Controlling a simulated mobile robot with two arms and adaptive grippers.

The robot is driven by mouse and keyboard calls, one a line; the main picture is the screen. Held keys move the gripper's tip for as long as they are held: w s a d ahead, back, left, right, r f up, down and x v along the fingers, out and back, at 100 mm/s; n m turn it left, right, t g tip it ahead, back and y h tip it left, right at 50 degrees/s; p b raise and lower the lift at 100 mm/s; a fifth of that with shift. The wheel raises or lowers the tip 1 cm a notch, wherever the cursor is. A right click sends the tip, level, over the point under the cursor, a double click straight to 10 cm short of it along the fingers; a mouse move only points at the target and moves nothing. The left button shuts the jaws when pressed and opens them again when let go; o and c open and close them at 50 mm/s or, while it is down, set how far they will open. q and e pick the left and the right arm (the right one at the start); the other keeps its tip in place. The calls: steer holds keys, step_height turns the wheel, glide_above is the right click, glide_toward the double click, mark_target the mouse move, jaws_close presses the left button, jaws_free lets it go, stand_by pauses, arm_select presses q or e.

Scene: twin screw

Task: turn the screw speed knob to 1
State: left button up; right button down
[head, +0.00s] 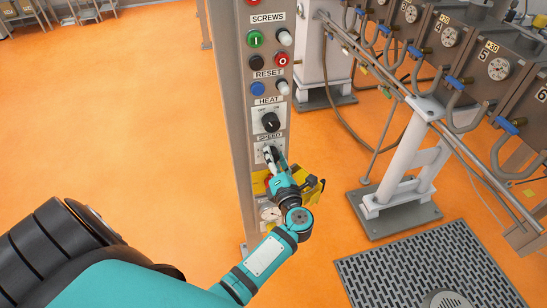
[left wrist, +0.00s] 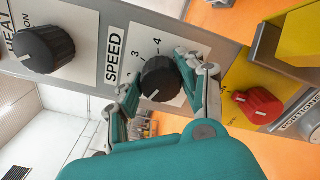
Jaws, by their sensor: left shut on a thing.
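The black speed knob (left wrist: 160,80) sits on a white plate labelled SPEED (left wrist: 113,55) on the grey control column (head: 243,130). My left gripper (left wrist: 157,80) has one finger on each side of the knob and is shut on it. In the head view my left gripper (head: 273,158) reaches the column just below the SPEED label and mostly covers the knob. In the left wrist view a small white mark shows on the knob's lower edge. Some scale numbers show around it, but I cannot tell which one it points to. My right gripper is not in view.
The black heat knob (left wrist: 44,48) is above the speed knob on the column. A red knob (left wrist: 258,106) on a yellow plate is below it. Several buttons, including a blue one (head: 258,89), sit higher. Pipes and machinery stand to the right; the orange floor at left is clear.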

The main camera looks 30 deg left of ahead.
arm_select(q)
steer(key=o, duration=1.2)
steer(key=v, duration=0.7)
steer(key=shift+s+d, duration=0.2)
steer(key=d+f+m+t+h, duration=0.2)
steer(key=d+f+m+h, duration=0.2)
steer(key=f+m, duration=0.35)
steer(key=d+f+m+t+h, duration=0.35)
steer(key=f+m, duration=0.25)
steer(key=m, duration=0.2)
steer(key=s+d+f+m+g+h, duration=0.25)
steer(key=s+f+m, duration=0.2)
steer(key=f, duration=0.35)
steer(key=s+d+f+m+g+h, duration=0.1)
steer(key=s+f+m+g+h, duration=0.2)
steer(key=f+m, duration=0.4)
steer(key=s+a+f+m+g+h, duration=0.15)
steer(key=s+f+m+g, duration=0.35)
steer(key=s+f, duration=0.95)
steer(key=s+a+f+m+g, duration=0.1)
steer(key=s+a+g, duration=0.1)
steer(key=s, duration=0.4)
steer(key=s+a+f+m+g, duration=0.1)
steer(key=s+a+f+m, duration=0.1)
steer(key=s, duration=0.4)
steer(key=s+a+f+m+g, duration=0.2)
steer(key=s, duration=0.4)
steer(key=shift+a+f+g+y, duration=0.1)
steer(key=shift+a+g+y, duration=0.05)
steer(key=shift+g+y, duration=0.2)
